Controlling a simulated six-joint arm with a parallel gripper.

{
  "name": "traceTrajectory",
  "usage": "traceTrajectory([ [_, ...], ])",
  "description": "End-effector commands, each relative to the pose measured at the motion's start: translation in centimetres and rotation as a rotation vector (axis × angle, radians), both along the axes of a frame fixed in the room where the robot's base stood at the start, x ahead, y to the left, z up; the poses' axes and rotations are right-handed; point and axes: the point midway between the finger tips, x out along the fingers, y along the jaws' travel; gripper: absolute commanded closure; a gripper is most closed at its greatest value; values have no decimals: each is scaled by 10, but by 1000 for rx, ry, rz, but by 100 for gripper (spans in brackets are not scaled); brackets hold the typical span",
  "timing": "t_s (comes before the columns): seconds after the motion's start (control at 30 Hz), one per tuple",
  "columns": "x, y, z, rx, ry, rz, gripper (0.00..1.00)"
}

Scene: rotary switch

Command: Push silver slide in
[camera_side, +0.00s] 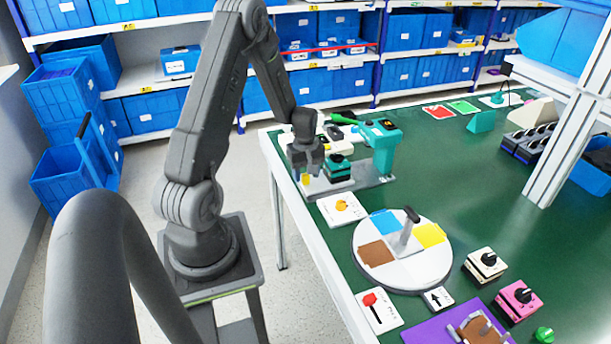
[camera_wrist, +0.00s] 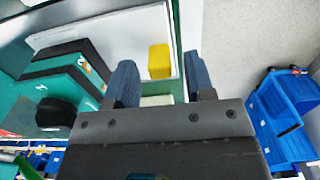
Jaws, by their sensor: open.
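A light grey, silver-looking plate (camera_side: 352,187) lies at the table's left edge under a teal machine (camera_side: 383,148). I cannot tell for sure which part is the silver slide. A stepped teal and black block (camera_side: 338,168) sits on the plate; it shows with a black knob in the wrist view (camera_wrist: 62,95). A small yellow block (camera_wrist: 159,61) lies on the plate near its edge; it also shows in the side view (camera_side: 306,180). My gripper (camera_side: 307,168) is low over the plate's left end. In the wrist view its fingers (camera_wrist: 158,72) are apart, with the yellow block seen between them.
A white card with an orange knob picture (camera_side: 342,208) lies in front of the plate. A round turntable (camera_side: 375,275) with coloured sectors and an upright handle stands nearer. White (camera_side: 486,266) and pink (camera_side: 517,299) knob boxes stand at right. The green table's middle is clear.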

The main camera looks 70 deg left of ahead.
Motion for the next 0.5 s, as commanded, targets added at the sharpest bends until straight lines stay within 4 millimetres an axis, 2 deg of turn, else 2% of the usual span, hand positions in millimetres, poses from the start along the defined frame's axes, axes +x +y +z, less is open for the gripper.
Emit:
traceTrajectory([
  [0.13, 0, 0, -10, 0, 0, 0, 51],
  [0.43, 0, 0, -12, 1, -1, 0, 51],
  [0.5, 0, 0, -12, 1, -1, 0, 57],
])
